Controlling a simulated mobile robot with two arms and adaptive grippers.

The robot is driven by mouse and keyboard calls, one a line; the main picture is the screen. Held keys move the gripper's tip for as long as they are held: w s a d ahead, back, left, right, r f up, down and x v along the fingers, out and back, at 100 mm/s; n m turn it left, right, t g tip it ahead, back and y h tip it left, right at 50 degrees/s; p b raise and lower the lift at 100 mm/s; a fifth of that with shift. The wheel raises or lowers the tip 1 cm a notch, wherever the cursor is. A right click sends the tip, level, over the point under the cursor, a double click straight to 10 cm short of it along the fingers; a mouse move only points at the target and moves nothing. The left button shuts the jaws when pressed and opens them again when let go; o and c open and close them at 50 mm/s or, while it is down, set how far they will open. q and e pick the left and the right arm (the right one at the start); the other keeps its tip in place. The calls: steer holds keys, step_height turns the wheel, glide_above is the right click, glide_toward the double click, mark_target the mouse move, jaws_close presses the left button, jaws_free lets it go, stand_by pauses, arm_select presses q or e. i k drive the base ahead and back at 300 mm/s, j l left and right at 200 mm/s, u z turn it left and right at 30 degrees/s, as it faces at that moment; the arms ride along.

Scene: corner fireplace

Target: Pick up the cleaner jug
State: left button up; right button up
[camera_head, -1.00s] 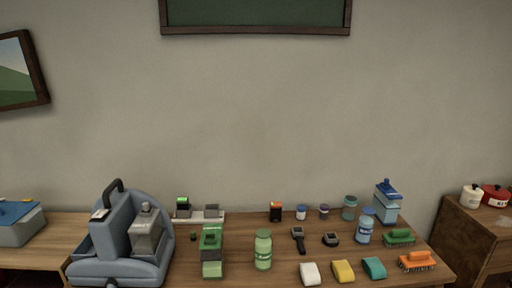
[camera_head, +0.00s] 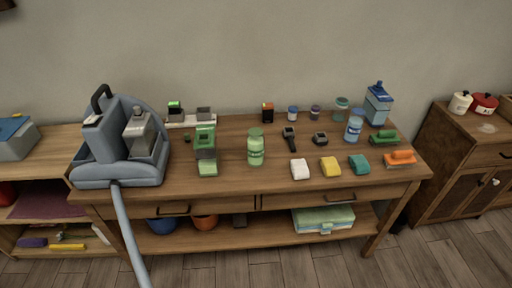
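A light blue jug with a dark blue cap (camera_head: 378,105) stands upright at the back right of the wooden table (camera_head: 230,183); it looks most like the cleaner jug, though its label is too small to read. A blue bottle (camera_head: 354,129) stands just in front of it and to its left. A teal-lidded jar (camera_head: 341,110) is on its left, and a green brush (camera_head: 384,138) lies in front. Neither of my grippers is in view.
A grey-blue machine with a hose (camera_head: 118,140) fills the table's left end. A green bottle (camera_head: 255,147), a green dispenser (camera_head: 206,150), sponges and an orange brush (camera_head: 400,158) stand or lie along the table. A cabinet (camera_head: 468,160) is at right. Floor (camera_head: 300,268) shows in front.

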mark_target(255, 139)
steer(key=i+j+z, duration=0.1)
steer(key=j, duration=0.2)
steer(key=i+j+z, duration=0.2)
steer(key=i+j, duration=0.15)
steer(key=j, duration=0.3)
steer(key=i+j+z, duration=0.1)
steer(key=j, duration=0.2)
